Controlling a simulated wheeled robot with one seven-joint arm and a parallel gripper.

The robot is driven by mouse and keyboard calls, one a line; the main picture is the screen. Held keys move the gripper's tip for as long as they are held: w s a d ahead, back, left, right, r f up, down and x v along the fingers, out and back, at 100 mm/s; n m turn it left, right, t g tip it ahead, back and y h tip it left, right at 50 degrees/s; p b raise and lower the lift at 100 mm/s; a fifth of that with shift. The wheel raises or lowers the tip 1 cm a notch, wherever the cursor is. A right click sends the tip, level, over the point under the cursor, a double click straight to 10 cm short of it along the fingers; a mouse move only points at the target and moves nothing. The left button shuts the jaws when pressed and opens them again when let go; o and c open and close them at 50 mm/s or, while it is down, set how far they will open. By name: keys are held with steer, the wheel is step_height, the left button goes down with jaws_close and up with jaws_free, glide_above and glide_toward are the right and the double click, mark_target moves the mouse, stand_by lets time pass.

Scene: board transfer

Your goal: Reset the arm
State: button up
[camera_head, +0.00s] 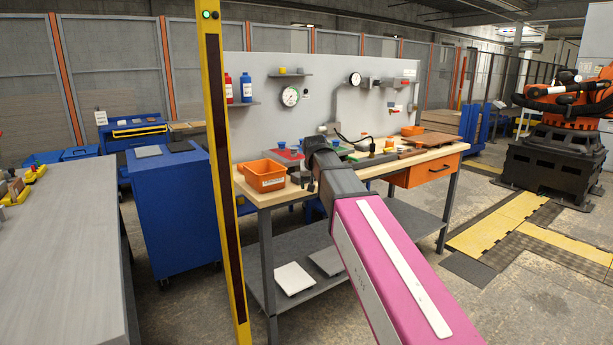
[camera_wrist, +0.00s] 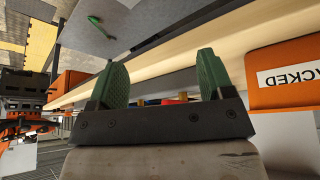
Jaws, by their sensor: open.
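My arm reaches forward from the lower right in the head view, toward the wooden workbench (camera_head: 395,168). Its dark end and my gripper (camera_head: 304,182) are near the bench's front edge, just right of the orange bin (camera_head: 262,176). In the wrist view my gripper (camera_wrist: 160,72) shows two green fingers standing wide apart. No object shows between them. The orange bin (camera_wrist: 285,92), with a white label, is at the right there. The bench edge (camera_wrist: 230,35) runs diagonally behind the fingers. Whether the gripper touches the bench cannot be told.
A yellow post (camera_head: 219,180) stands left of the arm, near a blue cabinet (camera_head: 175,215). A grey table (camera_head: 60,250) is at the left. A grey panel (camera_head: 325,110) with gauges and bottles backs the bench. Small parts and a brown board (camera_head: 430,140) lie on it.

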steer(key=s+d+f+g, duration=0.1)
steer(key=s+d+f, duration=0.4)
steer(key=s+f, duration=0.3)
steer(key=s+d+f+g, duration=0.2)
steer(key=s+d+f, duration=0.4)
steer(key=f, duration=0.8)
steer(key=s+d+f+g, duration=0.2)
steer(key=s+d+f, duration=0.3)
steer(key=s+f, duration=0.5)
steer(key=shift+d+f+m, duration=0.15)
steer(key=shift+f+m, duration=0.25)
steer(key=shift+f, duration=0.15)
